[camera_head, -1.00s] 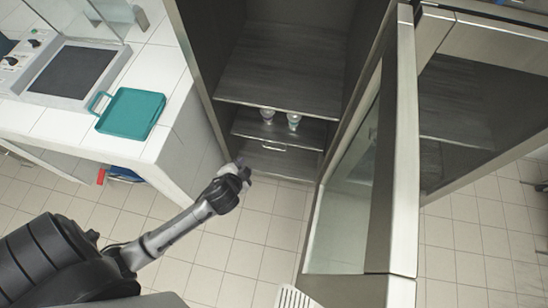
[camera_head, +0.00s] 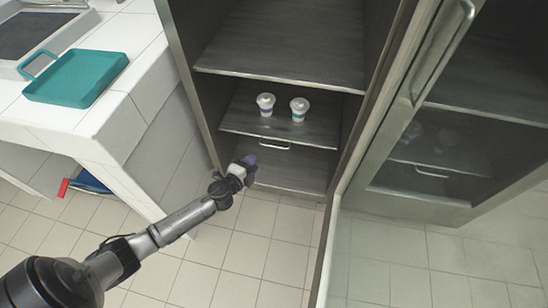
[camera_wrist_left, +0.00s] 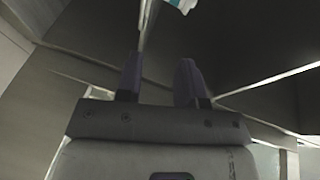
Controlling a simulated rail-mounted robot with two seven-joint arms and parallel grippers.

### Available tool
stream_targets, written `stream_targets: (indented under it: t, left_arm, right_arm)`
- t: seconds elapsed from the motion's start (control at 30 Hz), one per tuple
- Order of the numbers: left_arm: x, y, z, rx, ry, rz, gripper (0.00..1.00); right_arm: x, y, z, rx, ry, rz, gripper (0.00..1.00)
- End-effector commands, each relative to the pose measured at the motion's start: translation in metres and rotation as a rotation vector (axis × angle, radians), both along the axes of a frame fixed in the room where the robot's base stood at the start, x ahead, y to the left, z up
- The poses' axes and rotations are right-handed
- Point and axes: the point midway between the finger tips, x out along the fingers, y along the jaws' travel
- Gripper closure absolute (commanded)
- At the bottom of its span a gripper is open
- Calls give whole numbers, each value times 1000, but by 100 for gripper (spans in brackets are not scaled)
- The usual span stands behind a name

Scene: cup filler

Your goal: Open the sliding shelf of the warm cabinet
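The warm cabinet (camera_head: 196,110) stands open, with its glass door (camera_head: 425,250) swung out to the right. Its sliding shelf (camera_head: 245,118) is low inside and carries two small cups (camera_head: 265,105) (camera_head: 299,110). A metal handle (camera_head: 268,144) shows at the shelf's front, below the cups. My left gripper (camera_head: 249,162) is in front of the cabinet opening, to the left of the handle and a little lower, apart from it. In the left wrist view its two fingers (camera_wrist_left: 160,82) are spread with nothing between them. My right gripper is not in view.
A fixed shelf (camera_head: 280,55) lies above the cups, and a bottom board (camera_head: 290,172) lies below. A white tiled counter (camera_head: 110,120) with a teal tray (camera_head: 75,78) stands left. Tiled floor (camera_head: 240,250) is clear in front.

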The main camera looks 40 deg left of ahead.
Motion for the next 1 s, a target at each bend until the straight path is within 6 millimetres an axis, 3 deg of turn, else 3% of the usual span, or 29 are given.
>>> stream_targets:
  t: [0.03, 0.1, 0.37, 1.0]
  left_arm:
    - [3, 2, -17, 18, -1, -14, 65]
    - [5, 4, -24, 34, 0, -30, 65]
    - [19, 8, -34, 62, -2, -54, 65]
    - [120, 15, -53, 61, -2, -52, 65]
  right_arm:
    - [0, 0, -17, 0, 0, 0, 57]
    - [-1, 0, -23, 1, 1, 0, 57]
    - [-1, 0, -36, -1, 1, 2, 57]
    - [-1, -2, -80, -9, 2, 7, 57]
